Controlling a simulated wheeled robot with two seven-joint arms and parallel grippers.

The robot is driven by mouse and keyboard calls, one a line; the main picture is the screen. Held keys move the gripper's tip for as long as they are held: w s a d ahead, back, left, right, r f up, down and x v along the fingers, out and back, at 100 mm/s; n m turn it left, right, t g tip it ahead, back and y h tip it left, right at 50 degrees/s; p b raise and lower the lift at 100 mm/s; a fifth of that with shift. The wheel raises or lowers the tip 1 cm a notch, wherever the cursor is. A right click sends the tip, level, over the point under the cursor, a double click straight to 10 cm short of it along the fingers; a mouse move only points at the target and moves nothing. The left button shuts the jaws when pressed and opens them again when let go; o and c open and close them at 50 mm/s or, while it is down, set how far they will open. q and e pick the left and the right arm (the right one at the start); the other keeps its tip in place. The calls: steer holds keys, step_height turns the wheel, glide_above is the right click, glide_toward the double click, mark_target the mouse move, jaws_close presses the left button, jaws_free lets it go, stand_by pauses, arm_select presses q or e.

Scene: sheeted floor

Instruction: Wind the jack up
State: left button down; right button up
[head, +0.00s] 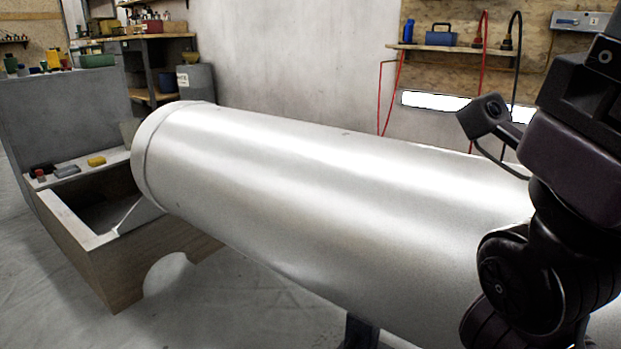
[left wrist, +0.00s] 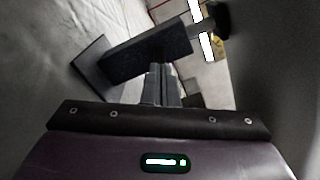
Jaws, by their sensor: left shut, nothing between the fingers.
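In the left wrist view a dark square post with a flat plate at one end (left wrist: 145,52) lies across the picture, and it looks like the jack. A thinner grey rod and a black rounded part (left wrist: 217,20) continue from its other end. My left gripper (left wrist: 160,72) is shut and empty, its fingertips pointing at the post; I cannot tell whether they touch it. In the head view a dark post (head: 360,334) shows under the big silver cylinder (head: 330,200), mostly hidden by it. My left gripper is not seen there. My right arm stands at the right edge, its gripper out of view.
The silver cylinder fills the middle and hides the floor behind it. A wooden box with a curved notch (head: 112,262) stands at the left. A shelf unit (head: 150,65) and a wall shelf (head: 450,48) are at the back. The floor at lower left (head: 200,315) is clear.

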arm_select(q)
steer(key=shift+s+d+f, duration=0.2)
steer(key=shift+s+d, duration=0.05)
stand_by(0.6)
steer(key=shift+s+d+r+p, duration=0.1)
steer(key=shift+s+d+p, duration=0.15)
steer(key=shift+p, duration=0.85)
stand_by(0.4)
steer(key=shift+p, duration=0.35)
steer(key=a+p+v, duration=0.1)
steer(key=p+v, duration=0.2)
steer(key=v, duration=0.3)
steer(key=shift+w+r, duration=0.25)
steer(key=shift+w, duration=0.2)
